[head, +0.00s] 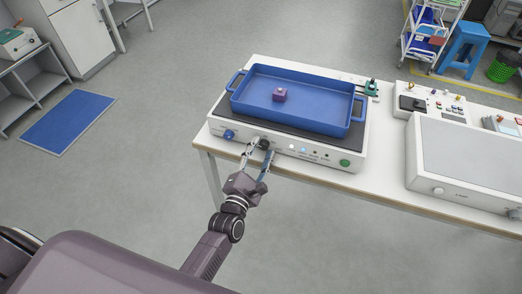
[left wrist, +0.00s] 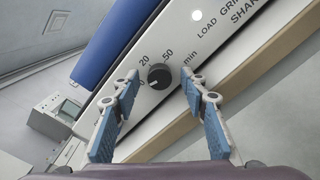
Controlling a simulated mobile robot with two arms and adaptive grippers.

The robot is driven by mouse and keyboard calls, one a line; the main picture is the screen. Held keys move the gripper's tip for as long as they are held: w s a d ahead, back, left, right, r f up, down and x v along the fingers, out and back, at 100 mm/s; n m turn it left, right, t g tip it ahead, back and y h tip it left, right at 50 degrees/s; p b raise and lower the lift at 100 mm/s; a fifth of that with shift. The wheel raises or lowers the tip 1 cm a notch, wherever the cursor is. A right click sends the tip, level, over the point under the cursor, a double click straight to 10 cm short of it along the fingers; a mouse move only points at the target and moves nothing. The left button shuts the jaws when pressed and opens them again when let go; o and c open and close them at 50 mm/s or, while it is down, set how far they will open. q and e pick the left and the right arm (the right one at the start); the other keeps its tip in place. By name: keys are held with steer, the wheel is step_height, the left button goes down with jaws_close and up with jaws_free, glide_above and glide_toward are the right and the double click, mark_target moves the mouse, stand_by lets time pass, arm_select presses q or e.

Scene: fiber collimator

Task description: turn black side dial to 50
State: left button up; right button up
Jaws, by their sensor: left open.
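The black dial (left wrist: 159,76) is on the front panel of the white machine (head: 316,160). Marks 0, 20, 50 and the word "min" surround it in the left wrist view. A small pale mark on the dial faces the lower left, toward the 0 side. The dial also shows in the head view (head: 264,142), partly hidden by my gripper. My left gripper (head: 259,148) is open in front of the panel. In the left wrist view its fingers (left wrist: 160,80) are spread to either side of the dial, with a visible gap on each side.
A blue tray (head: 345,128) with a purple block (head: 279,94) sits on top of the machine. A blue knob (head: 228,134) is left of the dial, a green knob (head: 345,162) far right. Another white machine (head: 455,190) stands right. Floor before the table is clear.

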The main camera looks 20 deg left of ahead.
arm_select(q)
steer(key=shift+c, duration=0.7)
jaws_close()
